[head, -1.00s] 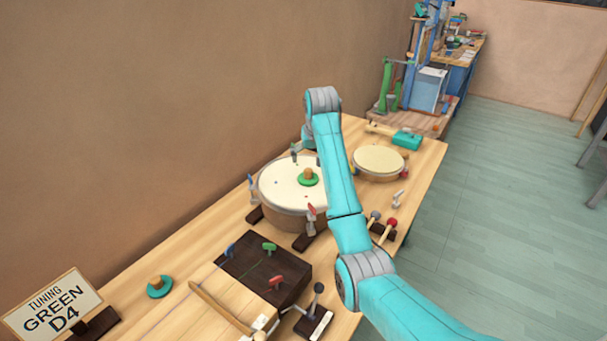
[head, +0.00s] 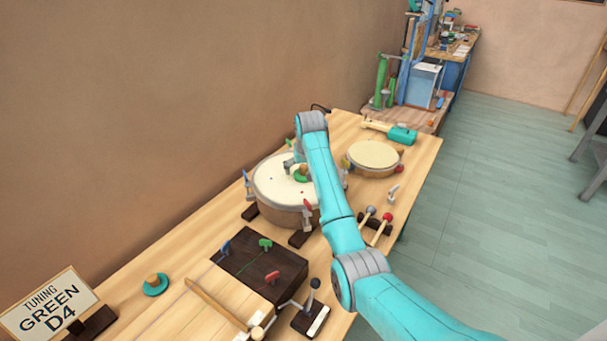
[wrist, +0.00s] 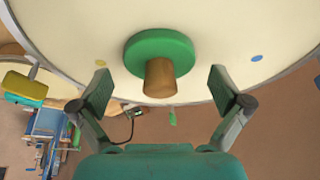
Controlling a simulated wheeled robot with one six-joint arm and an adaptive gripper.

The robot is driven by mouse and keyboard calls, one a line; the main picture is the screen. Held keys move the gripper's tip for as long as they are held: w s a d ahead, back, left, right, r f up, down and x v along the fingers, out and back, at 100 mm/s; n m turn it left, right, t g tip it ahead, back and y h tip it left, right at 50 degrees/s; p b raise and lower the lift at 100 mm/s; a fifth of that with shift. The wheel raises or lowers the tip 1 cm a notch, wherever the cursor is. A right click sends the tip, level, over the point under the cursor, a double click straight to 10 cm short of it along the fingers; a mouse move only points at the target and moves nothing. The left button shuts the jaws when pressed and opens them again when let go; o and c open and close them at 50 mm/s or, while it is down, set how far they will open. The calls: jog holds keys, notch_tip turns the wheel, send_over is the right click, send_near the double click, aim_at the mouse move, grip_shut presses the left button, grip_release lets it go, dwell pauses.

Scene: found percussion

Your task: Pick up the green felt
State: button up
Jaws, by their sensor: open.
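The green felt (wrist: 160,52) is a round green disc with a wooden knob on it. It lies on the pale skin of the large drum (head: 265,186). In the head view the green felt (head: 302,174) is partly hidden by my arm. In the wrist view my gripper (wrist: 160,88) is open, with one finger on each side of the knob and a gap to both. Nothing is held.
A smaller drum (head: 375,155) stands to the right, with a teal mallet (head: 402,135) behind it. A teal disc with a knob (head: 155,286) lies near the tuning sign (head: 48,306). A dark box with coloured pegs (head: 270,270) and two beaters (head: 376,228) are nearer.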

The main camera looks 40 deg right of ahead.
jog(key=c, duration=1.2)
jog(key=shift+r, duration=0.1)
jog(key=shift+c, duration=0.2)
